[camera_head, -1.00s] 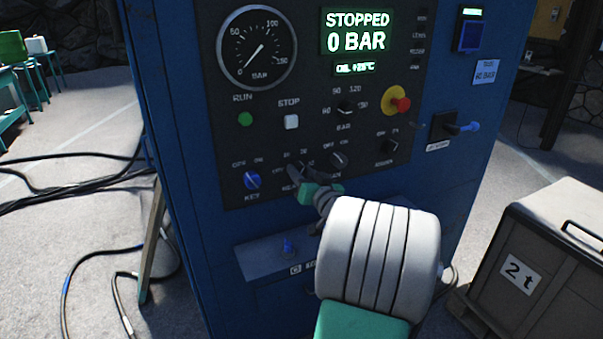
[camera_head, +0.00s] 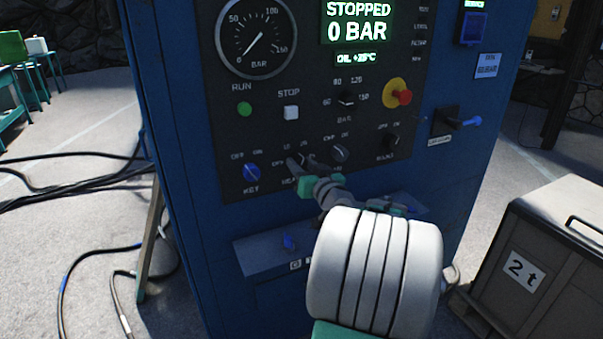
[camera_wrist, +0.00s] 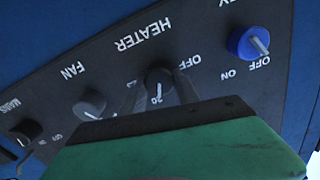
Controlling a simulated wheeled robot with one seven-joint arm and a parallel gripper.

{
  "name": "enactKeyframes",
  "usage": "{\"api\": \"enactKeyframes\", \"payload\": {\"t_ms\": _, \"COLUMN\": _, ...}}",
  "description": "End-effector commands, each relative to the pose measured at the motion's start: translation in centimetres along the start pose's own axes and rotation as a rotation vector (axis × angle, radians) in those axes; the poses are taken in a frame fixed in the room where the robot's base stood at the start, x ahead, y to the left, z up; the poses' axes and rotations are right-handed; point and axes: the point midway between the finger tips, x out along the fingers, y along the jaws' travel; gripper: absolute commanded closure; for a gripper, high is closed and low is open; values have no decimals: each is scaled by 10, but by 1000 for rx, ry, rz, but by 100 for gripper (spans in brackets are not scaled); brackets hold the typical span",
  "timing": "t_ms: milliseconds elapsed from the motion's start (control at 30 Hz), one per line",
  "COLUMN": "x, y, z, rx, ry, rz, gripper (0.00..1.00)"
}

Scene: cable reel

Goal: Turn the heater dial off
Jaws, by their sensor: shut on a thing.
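The heater dial (camera_wrist: 158,82) is a black knob on the dark control panel, labelled HEATER, with OFF and 20 marked around it in the wrist view. My gripper (camera_wrist: 160,92) has its two grey fingers on either side of the dial, shut on it. In the head view, my gripper (camera_head: 300,163) reaches the lower left of the panel and its fingers cover most of the dial.
The blue key switch (camera_head: 252,172) is left of the heater dial, and the fan knob (camera_head: 339,153) is right of it. A red emergency button (camera_head: 403,97) sits higher up. A grey ledge (camera_head: 262,256) juts out below. The display (camera_head: 357,25) reads STOPPED, 0 BAR.

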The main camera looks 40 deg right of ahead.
Motion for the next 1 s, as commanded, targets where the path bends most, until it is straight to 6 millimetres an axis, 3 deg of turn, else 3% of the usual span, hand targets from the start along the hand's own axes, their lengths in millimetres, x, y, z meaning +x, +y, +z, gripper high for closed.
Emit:
{"api": "enactKeyframes", "payload": {"t_ms": 33, "x": 0, "y": 1, "z": 9, "rx": -33, "ry": 3, "rz": 0, "gripper": 100}}
{"api": "enactKeyframes", "payload": {"t_ms": 300, "x": 0, "y": 1, "z": 13, "rx": -268, "ry": 4, "rz": 0, "gripper": 100}}
{"api": "enactKeyframes", "payload": {"t_ms": 1000, "x": 0, "y": -1, "z": 8, "rx": -829, "ry": -1, "rz": 0, "gripper": 100}}
